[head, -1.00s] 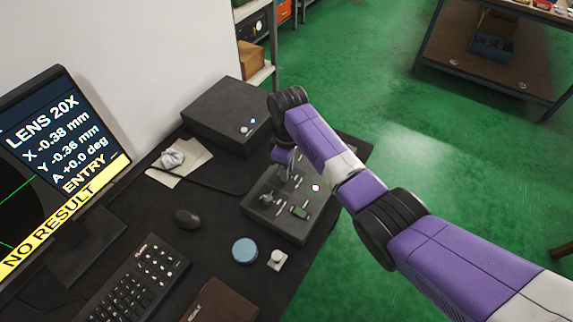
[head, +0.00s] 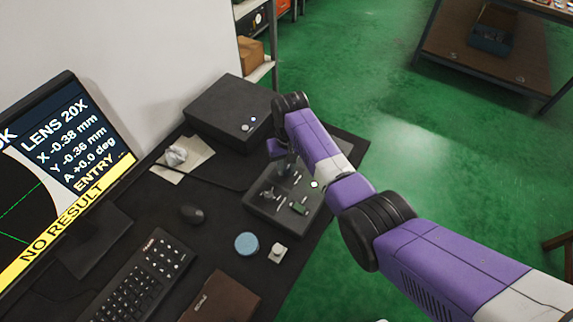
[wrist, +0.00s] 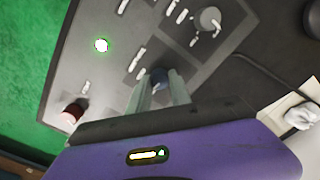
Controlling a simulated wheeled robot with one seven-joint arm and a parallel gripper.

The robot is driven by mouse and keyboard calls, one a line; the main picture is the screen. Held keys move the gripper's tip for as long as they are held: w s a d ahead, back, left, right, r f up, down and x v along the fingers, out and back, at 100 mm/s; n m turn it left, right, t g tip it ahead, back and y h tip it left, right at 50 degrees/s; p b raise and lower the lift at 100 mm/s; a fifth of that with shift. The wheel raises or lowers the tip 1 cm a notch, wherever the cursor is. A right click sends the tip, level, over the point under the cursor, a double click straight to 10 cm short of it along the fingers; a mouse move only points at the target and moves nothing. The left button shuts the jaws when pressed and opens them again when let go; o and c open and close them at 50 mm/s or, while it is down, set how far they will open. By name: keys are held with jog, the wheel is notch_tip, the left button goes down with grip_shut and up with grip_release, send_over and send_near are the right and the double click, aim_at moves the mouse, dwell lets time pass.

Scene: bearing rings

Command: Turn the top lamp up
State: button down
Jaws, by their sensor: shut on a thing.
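A dark control box (head: 268,210) with several knobs and pale labels sits near the desk's right edge. It also fills much of the wrist view (wrist: 62,80). My gripper (head: 286,168) is over the far part of the box. In the wrist view its two pale fingers (wrist: 160,90) are shut on a small dark knob (wrist: 159,76). The fingers and palm hide part of this knob, and its label cannot be read. The monitor (head: 62,190) reads LENS 20X, ENTRY and NO RESULT, with a pale field beside a black shape.
A lit green-white lamp (wrist: 101,45), a grey round knob (wrist: 208,20) and a red-topped knob (wrist: 72,112) are on the box. A black case (head: 225,110) stands behind it.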

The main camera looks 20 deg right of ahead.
aim_at(287, 169)
jog(key=shift+m, duration=0.6)
jog(key=c, duration=1.2)
grip_release()
jog(key=shift+d+r, duration=0.15)
jog(key=shift+r, duration=3.8)
